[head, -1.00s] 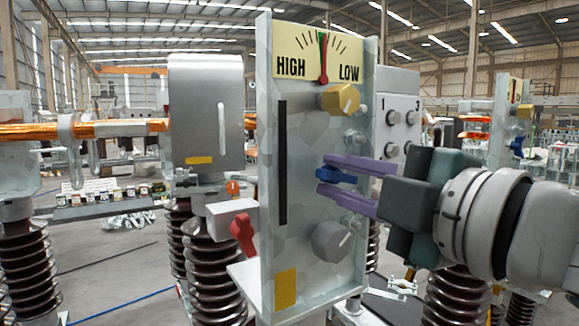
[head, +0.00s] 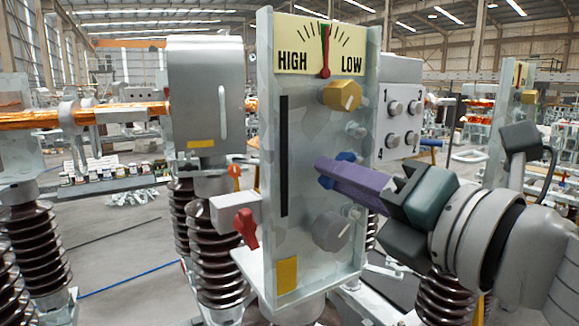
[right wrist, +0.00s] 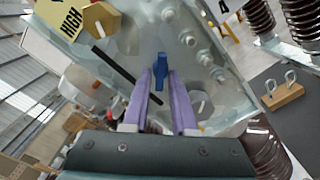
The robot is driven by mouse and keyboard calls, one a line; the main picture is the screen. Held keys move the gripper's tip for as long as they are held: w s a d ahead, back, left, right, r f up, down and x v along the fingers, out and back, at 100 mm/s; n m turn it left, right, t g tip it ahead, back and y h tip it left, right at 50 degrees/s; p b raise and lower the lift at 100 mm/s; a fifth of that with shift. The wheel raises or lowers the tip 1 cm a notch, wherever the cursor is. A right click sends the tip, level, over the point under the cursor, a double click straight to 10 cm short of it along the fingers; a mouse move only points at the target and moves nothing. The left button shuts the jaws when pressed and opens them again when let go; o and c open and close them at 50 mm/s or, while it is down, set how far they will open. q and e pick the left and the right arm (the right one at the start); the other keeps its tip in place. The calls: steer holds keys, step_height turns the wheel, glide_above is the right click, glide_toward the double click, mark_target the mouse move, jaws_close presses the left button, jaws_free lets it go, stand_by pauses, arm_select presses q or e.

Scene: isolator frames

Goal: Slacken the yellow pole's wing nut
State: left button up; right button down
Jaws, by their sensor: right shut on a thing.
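A pale panel (head: 300,130) with a HIGH/LOW dial and a yellow label (head: 287,274) stands in the middle of the head view. A blue wing nut (head: 345,157) sits on its right-hand face, partly hidden by the purple fingers. My right gripper (head: 325,172) comes in from the right and is shut on this nut, rolled so one finger mostly covers the other. In the right wrist view the wing nut (right wrist: 160,68) stands between the two fingertips (right wrist: 159,88). The dial's red needle (head: 325,52) points nearly straight up. My left gripper is out of view.
A yellow knob (head: 342,95) sits above the nut and a grey knob (head: 331,231) below it, both close to the fingers. A red handle (head: 246,227) is on the panel's left. A numbered button box (head: 401,105) stands behind to the right.

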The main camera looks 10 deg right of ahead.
steer(key=shift+d+f+n+p, duration=0.1)
steer(key=shift+n+p, duration=0.55)
steer(key=shift+n, duration=1.65)
steer(key=c, duration=0.7)
jaws_free()
